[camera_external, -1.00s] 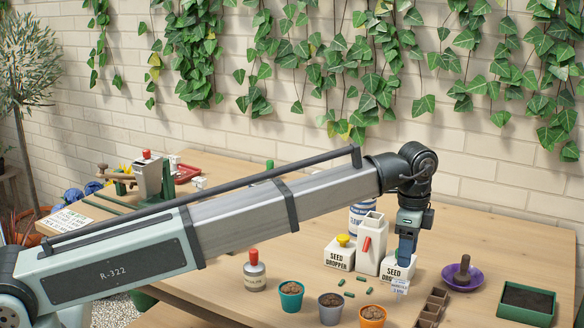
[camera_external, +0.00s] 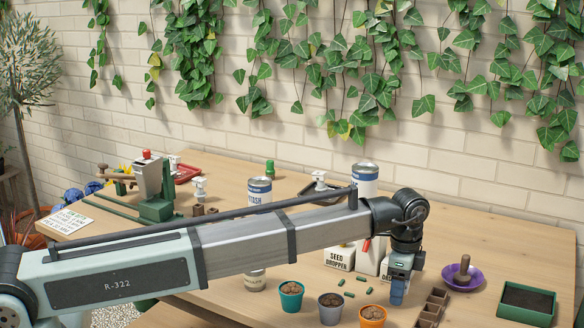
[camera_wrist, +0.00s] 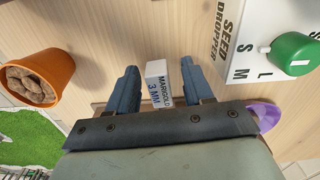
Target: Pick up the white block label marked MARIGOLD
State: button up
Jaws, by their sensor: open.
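The white block label marked MARIGOLD 3 MM (camera_wrist: 158,84) shows in the wrist view between the two blue fingers of my gripper (camera_wrist: 159,68). My gripper is open, with one finger on each side of the label. A gap shows on the left, and the right finger is close to it; I cannot tell if they touch. In the external view my gripper (camera_external: 397,294) is low at the table front, and it hides the label there.
A SEED DROPPER box (camera_wrist: 232,45) with a green knob is right of my gripper in the wrist view; an orange pot (camera_wrist: 58,68) is left. In the external view, brown seed cells (camera_external: 433,306), a purple dish (camera_external: 474,279) and a dark green tray (camera_external: 526,314) stand to the right.

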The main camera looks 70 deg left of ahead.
jog(key=shift+f, duration=0.25)
grip_shut()
jog(key=shift+r, duration=0.1)
dwell(0.3)
